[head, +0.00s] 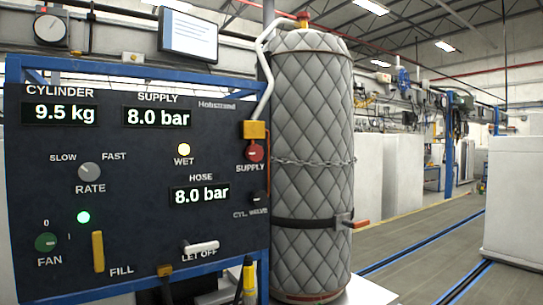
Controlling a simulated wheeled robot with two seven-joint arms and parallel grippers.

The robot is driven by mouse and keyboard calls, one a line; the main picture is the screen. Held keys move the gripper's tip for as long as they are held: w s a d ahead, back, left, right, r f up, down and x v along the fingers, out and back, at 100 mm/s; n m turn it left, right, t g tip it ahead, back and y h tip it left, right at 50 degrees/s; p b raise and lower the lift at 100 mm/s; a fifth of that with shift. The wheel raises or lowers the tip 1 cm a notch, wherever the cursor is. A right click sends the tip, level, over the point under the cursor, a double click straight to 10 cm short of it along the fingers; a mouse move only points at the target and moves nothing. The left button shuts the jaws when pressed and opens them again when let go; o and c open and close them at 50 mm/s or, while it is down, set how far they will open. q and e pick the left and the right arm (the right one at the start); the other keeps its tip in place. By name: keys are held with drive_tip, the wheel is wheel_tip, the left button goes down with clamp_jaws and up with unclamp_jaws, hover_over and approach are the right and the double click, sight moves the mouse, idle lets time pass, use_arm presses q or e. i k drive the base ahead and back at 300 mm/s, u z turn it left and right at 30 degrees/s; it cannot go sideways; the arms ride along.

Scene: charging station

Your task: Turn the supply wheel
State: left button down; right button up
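The supply wheel (254,152) is a small red round knob on the right side of the dark control panel (130,240). The label SUPPLY is just below it. A yellow block (254,130) with a white pipe sits directly above it. The black cylinder valve knob (258,198) is below it. The supply display (157,117) reads 8.0 bar, the hose display (195,194) reads 8.0 bar and the cylinder display (60,113) reads 9.5 kg. The WET lamp (184,150) glows yellow. Neither of my grippers shows in the head view.
A tall quilted grey cylinder (312,120), chained and strapped, stands close to the panel's right. Floor is open at right.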

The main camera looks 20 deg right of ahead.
sight(255, 154)
drive_tip(key=z, duration=0.8)
drive_tip(key=i, duration=0.8)
drive_tip(key=u, duration=0.85)
